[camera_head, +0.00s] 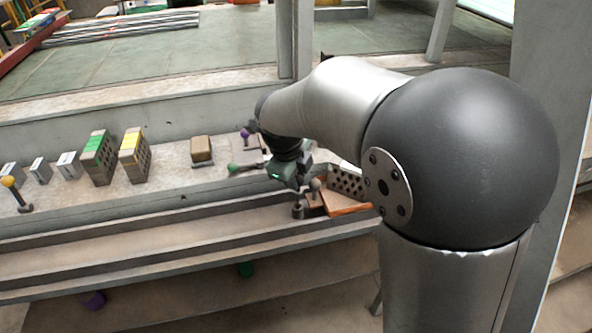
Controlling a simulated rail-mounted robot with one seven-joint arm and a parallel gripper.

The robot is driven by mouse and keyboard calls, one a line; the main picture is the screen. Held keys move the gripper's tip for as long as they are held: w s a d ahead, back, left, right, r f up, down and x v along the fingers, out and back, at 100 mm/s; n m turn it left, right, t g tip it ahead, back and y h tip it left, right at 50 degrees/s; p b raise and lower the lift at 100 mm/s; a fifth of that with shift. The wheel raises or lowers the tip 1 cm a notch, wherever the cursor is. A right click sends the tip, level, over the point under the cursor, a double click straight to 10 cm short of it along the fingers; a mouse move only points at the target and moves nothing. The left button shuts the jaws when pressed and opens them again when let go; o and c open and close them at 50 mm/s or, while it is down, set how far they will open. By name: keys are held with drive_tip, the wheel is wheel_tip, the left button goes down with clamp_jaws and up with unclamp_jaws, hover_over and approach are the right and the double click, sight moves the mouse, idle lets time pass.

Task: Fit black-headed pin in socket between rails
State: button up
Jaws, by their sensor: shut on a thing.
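A short grey cylinder (298,211) stands just below the gripper, near the ledge's front edge. It may be the socket, but its opening is too small to see. The pin's head is above and to the right of it.
An orange tray (350,210) and a holed brick (347,182) are just right of the gripper. A green-headed pin (233,168) and a purple-headed pin (245,133) are to its left. Several bricks (133,156) and a yellow-headed pin (9,182) are further left.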

drive_tip(key=shift+f, duration=0.1)
drive_tip(key=shift+f+b, duration=1.9)
drive_tip(key=shift+f, duration=0.3)
idle(0.5)
drive_tip(key=o, duration=1.1)
drive_tip(key=shift+c, duration=0.2)
drive_tip(key=p+v, duration=0.1)
drive_tip(key=v, duration=1.6)
drive_tip(key=shift+r, duration=0.2)
drive_tip(key=shift+s, duration=0.15)
